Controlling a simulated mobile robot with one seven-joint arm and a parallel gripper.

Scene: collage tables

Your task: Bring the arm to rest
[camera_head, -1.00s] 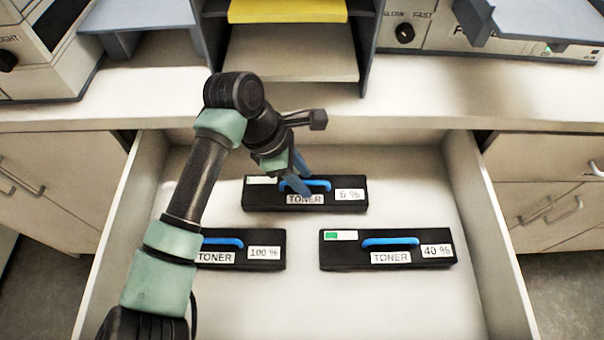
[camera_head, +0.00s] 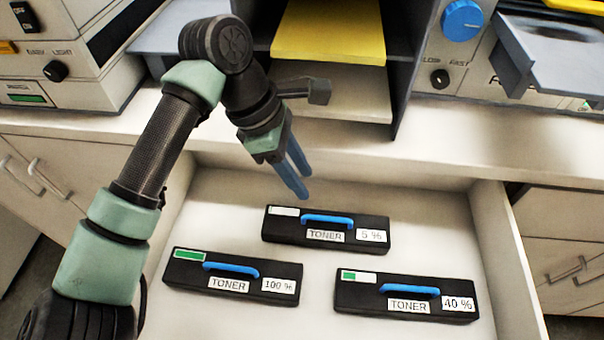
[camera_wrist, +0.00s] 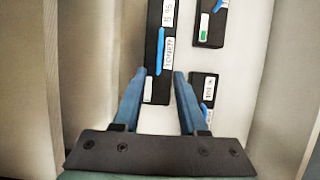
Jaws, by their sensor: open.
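My gripper (camera_head: 293,176) is open and empty, with its two blue fingers pointing down over the back of the open drawer (camera_head: 215,190). It is above and behind the black toner cartridge marked 5 % (camera_head: 283,228), apart from its blue handle. In the wrist view my gripper (camera_wrist: 153,90) shows both fingers spread, with the 5 % cartridge (camera_wrist: 152,88) below and between them. My arm reaches in from the lower left of the head view, bent at the elbow.
In the drawer also lie the 100 % toner cartridge (camera_head: 190,277) at front left and the 40 % cartridge (camera_head: 352,294) at front right. Behind stand a shelf with a yellow tray (camera_head: 328,35) and machines with knobs at both sides. Drawer walls surround the cartridges.

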